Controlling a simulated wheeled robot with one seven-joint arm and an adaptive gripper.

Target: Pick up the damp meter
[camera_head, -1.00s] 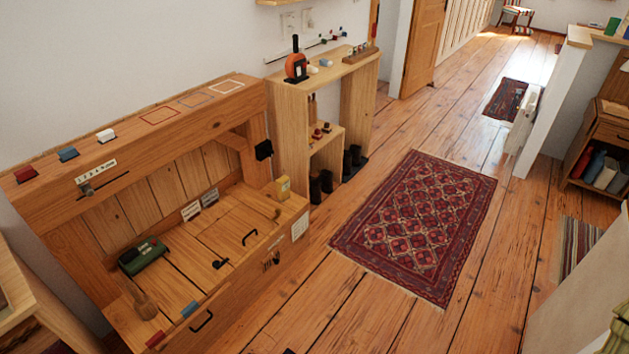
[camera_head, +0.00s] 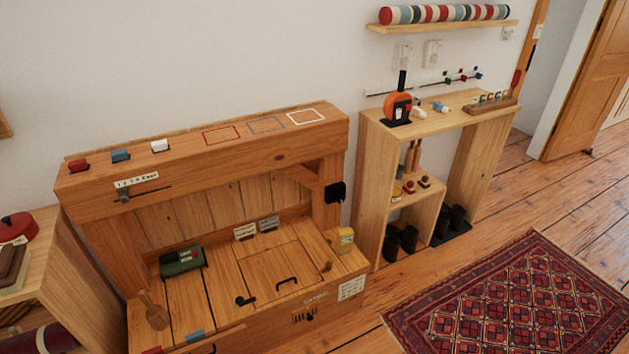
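A dark green box-shaped device (camera_head: 182,260) with a pale marking lies at the back left of the same deck. I cannot tell for certain which one is the damp meter. My gripper is not in view.
Red, blue and white blocks (camera_head: 160,146) and coloured outlines line the bench's upper ledge (camera_head: 190,144). A wooden mallet (camera_head: 153,312) stands front left. A shelf unit (camera_head: 372,185) holds an orange device (camera_head: 397,107) and boots. A red rug (camera_head: 520,300) covers open floor.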

